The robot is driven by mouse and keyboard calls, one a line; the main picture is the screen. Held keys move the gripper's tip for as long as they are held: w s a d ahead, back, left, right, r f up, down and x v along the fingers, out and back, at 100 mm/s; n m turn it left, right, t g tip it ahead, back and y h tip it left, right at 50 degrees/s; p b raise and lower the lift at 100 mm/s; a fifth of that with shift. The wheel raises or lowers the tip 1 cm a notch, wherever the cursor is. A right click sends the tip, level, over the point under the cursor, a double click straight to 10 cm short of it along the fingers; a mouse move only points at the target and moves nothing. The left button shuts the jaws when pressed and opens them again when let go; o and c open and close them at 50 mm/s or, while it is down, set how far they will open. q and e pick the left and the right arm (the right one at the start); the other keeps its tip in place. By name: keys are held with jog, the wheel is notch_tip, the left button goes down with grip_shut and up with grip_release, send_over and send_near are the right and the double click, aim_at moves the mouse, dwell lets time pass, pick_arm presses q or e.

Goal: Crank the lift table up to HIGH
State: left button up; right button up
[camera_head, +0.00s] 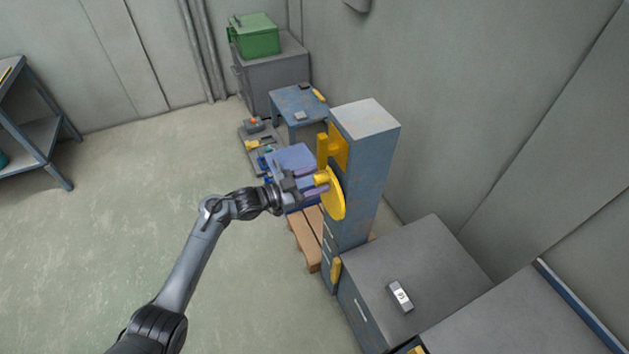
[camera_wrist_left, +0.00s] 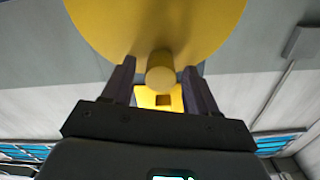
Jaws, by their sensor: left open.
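A round yellow crank wheel (camera_head: 337,198) is mounted on the side of a tall blue-grey column (camera_head: 366,140). A yellow handle (camera_head: 321,178) sticks out from the wheel toward my left gripper (camera_head: 312,186). The left wrist view shows the wheel (camera_wrist_left: 155,22) and the handle's round end (camera_wrist_left: 160,78) between the two fingers of my left gripper (camera_wrist_left: 161,72). The fingers are open, with gaps visible on both sides of the handle. A blue-violet block (camera_head: 291,157) shows behind the gripper, partly hidden; I cannot tell whether it belongs to the lift table. My right gripper is not in view.
A yellow upright part (camera_head: 322,151) and plate sit above the wheel on the column. A wooden pallet (camera_head: 304,240) lies below. Grey cabinets (camera_head: 425,265) stand at front right, one carrying a small labelled device (camera_head: 401,296). A small blue table (camera_head: 294,101) stands behind.

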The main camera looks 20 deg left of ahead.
pick_arm(q)
grip_shut()
dwell(0.5)
